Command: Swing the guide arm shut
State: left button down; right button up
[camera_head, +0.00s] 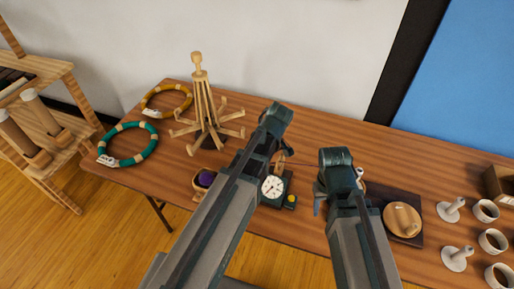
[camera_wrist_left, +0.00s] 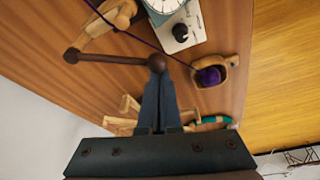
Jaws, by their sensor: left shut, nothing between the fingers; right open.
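In the left wrist view a dark brown rod with knobbed ends, which looks like the guide arm (camera_wrist_left: 112,58), extends across the table beside a pale wooden part (camera_wrist_left: 112,18). My left gripper (camera_wrist_left: 160,85) is shut and empty, its tips at the rod's right knob; I cannot tell whether they touch. A purple thread runs past the rod to the purple yarn (camera_wrist_left: 209,76) in a wooden bowl (camera_wrist_left: 230,62). In the head view my left arm hides most of the rod. My right gripper (camera_head: 322,198) is open, right of the dial device (camera_head: 273,188), and partly hidden by its own wrist.
A wooden peg stand (camera_head: 203,105) stands at the back left, near a teal ring (camera_head: 128,145) and a mustard ring (camera_head: 166,100). On the right are a round wooden piece (camera_head: 402,219) on a dark tray and several white cups (camera_head: 492,241). A wooden shelf stands left of the table.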

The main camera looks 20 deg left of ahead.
pick_arm(q)
jog(key=shift+s+d+n+g, duration=0.3)
jog(key=shift+s+d+n, duration=0.3)
jog(key=shift+n, duration=0.3)
jog(key=shift+s+d, duration=0.15)
jog(key=shift+d, duration=0.25)
jog(key=shift+s+d, duration=0.3)
jog(key=shift+d, duration=0.4)
jog(key=shift+s+d, duration=0.25)
jog(key=shift+d, duration=0.45)
jog(key=shift+w+d, duration=0.1)
jog(key=shift+w, duration=0.1)
jog(key=shift+w+d, duration=0.25)
jog(key=shift+w, duration=0.35)
jog(key=shift+a, duration=0.1)
